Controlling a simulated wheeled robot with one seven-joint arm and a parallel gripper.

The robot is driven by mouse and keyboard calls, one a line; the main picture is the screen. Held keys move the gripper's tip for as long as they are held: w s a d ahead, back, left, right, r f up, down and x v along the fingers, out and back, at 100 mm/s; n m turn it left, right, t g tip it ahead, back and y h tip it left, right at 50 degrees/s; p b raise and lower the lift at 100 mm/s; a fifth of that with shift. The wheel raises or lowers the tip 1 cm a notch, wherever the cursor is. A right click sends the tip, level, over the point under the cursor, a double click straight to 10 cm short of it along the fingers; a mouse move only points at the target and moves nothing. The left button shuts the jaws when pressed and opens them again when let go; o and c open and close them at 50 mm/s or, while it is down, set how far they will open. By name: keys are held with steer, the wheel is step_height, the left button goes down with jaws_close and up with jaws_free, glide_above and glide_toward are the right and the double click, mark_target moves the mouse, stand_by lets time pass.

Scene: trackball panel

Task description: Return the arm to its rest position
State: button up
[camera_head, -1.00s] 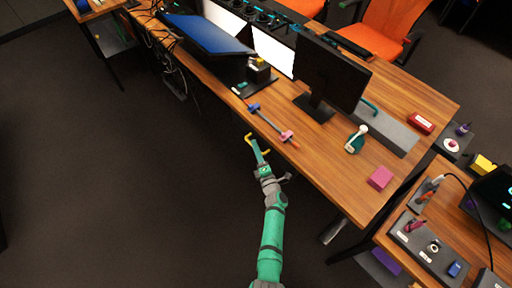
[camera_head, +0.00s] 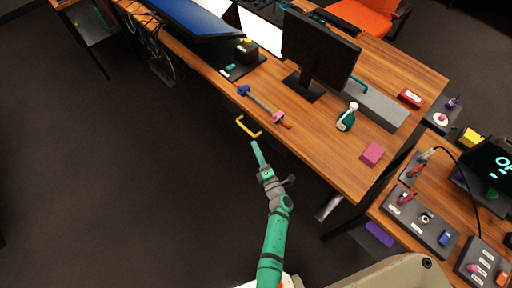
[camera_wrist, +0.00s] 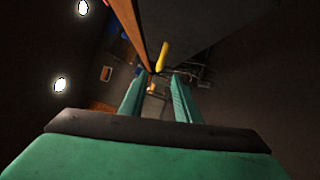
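My green arm reaches up from the bottom middle of the head view. My gripper (camera_head: 255,146) is in front of the wooden desk, over the dark floor, just below a yellow handle (camera_head: 248,127) at the desk's front edge. In the wrist view my gripper (camera_wrist: 159,82) has its two green fingers apart with nothing held between them. The yellow handle (camera_wrist: 162,57) shows beyond the fingertips, apart from them.
The desk (camera_head: 320,150) carries a monitor (camera_head: 318,52), a green bottle (camera_head: 347,117), a pink block (camera_head: 372,154) and a rod with blue and pink ends (camera_head: 262,104). Grey control panels (camera_head: 430,230) stand on the right-hand table. The floor (camera_head: 110,190) at left is clear.

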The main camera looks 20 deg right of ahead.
steer(key=s+a+r+m+h, duration=0.1)
steer(key=s+a+r+m, duration=0.2)
steer(key=s+a+m, duration=0.5)
steer(key=s+a+r+m+h, duration=0.1)
steer(key=s+a+r+m, duration=0.3)
steer(key=s, duration=0.8)
steer(key=s+a+r+m+g, duration=0.1)
steer(key=s+a+r+m, duration=0.1)
steer(key=s+r, duration=0.3)
steer(key=s+a+r+m+g+y, duration=0.1)
steer(key=s+a+r+m, duration=0.1)
steer(key=s, duration=0.4)
steer(key=s+a+r+m+g, duration=0.1)
steer(key=s+a+r+m, duration=0.1)
steer(key=s+r+m, duration=0.2)
steer(key=shift+s+r, duration=1)
steer(key=shift+r, duration=0.85)
steer(key=shift+a, duration=0.1)
